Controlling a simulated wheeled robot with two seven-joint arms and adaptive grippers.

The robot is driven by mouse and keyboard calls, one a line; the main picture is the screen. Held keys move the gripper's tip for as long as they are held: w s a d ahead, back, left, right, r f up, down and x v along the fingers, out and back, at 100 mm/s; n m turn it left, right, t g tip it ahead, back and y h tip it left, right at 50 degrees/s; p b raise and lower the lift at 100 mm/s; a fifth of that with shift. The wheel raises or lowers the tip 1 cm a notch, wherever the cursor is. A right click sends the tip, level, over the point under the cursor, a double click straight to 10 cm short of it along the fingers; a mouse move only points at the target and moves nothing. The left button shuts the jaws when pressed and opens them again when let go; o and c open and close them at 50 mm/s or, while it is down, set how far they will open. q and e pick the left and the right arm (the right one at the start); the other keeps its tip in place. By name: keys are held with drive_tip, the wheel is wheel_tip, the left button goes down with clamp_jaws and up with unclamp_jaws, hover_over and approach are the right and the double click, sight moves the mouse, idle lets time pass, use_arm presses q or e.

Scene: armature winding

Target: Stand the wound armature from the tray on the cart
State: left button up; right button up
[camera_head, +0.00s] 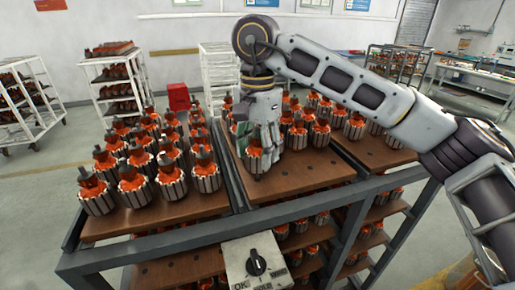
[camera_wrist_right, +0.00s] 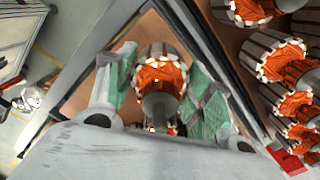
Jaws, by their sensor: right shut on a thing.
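My right gripper (camera_head: 257,134) comes down over the cart's middle board and is shut on a wound armature (camera_head: 254,160) with orange windings and a grey ribbed body. In the right wrist view the same armature (camera_wrist_right: 160,77) sits between the green finger pads of the gripper (camera_wrist_right: 160,90). It is upright, at or just above the board; I cannot tell whether it touches. The cart (camera_head: 150,246) has a dark frame and brown wooden boards (camera_head: 290,174). My left gripper is not in view. I cannot make out the tray.
Several armatures (camera_head: 133,185) stand in rows on the left board, and others (camera_head: 298,136) stand close behind and right of my gripper. The front of the middle board is bare. A grey switch box (camera_head: 255,262) is on the cart's front. White racks (camera_head: 112,75) stand behind.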

drive_tip(key=shift+f+b, duration=0.9)
drive_tip(key=shift+f, duration=0.25)
idle(2.0)
drive_tip(key=o, duration=1.5)
drive_tip(key=shift+s, duration=0.1)
drive_tip(key=shift+r, duration=6)
drive_tip(key=shift+r, duration=0.2)
drive_tip(key=shift+r, duration=5.8)
